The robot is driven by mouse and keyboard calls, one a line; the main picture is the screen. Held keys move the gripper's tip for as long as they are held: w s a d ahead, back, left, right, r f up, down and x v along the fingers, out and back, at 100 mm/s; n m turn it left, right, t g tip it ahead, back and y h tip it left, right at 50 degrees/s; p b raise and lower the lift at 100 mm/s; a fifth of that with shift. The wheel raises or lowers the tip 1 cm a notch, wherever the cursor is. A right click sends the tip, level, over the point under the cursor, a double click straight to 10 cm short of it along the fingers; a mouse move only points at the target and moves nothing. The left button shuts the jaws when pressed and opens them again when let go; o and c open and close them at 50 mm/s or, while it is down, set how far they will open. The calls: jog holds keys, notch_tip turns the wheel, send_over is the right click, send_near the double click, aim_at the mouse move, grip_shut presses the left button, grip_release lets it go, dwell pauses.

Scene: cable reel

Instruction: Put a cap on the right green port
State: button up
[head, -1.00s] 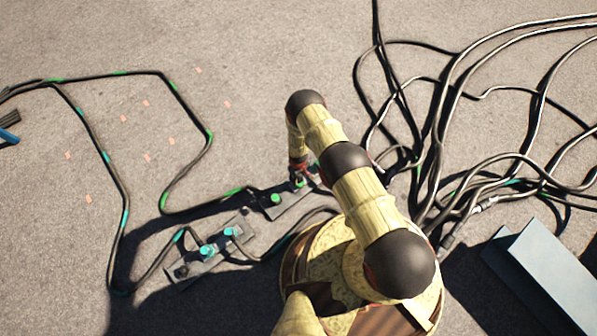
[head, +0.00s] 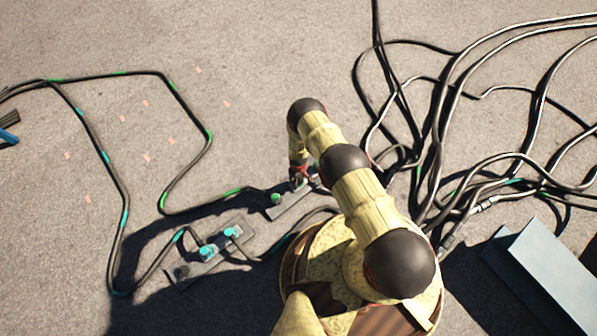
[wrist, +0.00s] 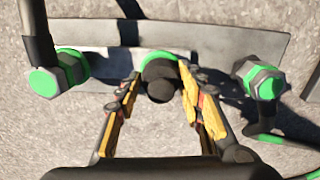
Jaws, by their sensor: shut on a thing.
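My gripper (wrist: 158,95) is shut on a black round cap (wrist: 162,86), with a yellow-orange finger on each side of it. The cap sits over a green-ringed port (wrist: 148,56) on the grey plate (wrist: 215,38); only the far arc of green shows behind it. I cannot tell whether the cap is fully seated. Two other green fittings stand on the plate in the wrist view, one on the left (wrist: 44,82) and one on the right (wrist: 266,84). In the head view my gripper (head: 299,180) is over the plate, beside a green fitting (head: 275,199).
A second plate (head: 215,255) with cyan fittings (head: 206,251) lies nearby at the lower left. Black cables tangle at the right (head: 440,140), and a marked cable (head: 125,190) loops at the left. A blue-grey angled piece (head: 545,275) lies at lower right.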

jog(key=shift+f, duration=0.2)
jog(key=o, duration=1.2)
jog(key=shift+o, duration=0.2)
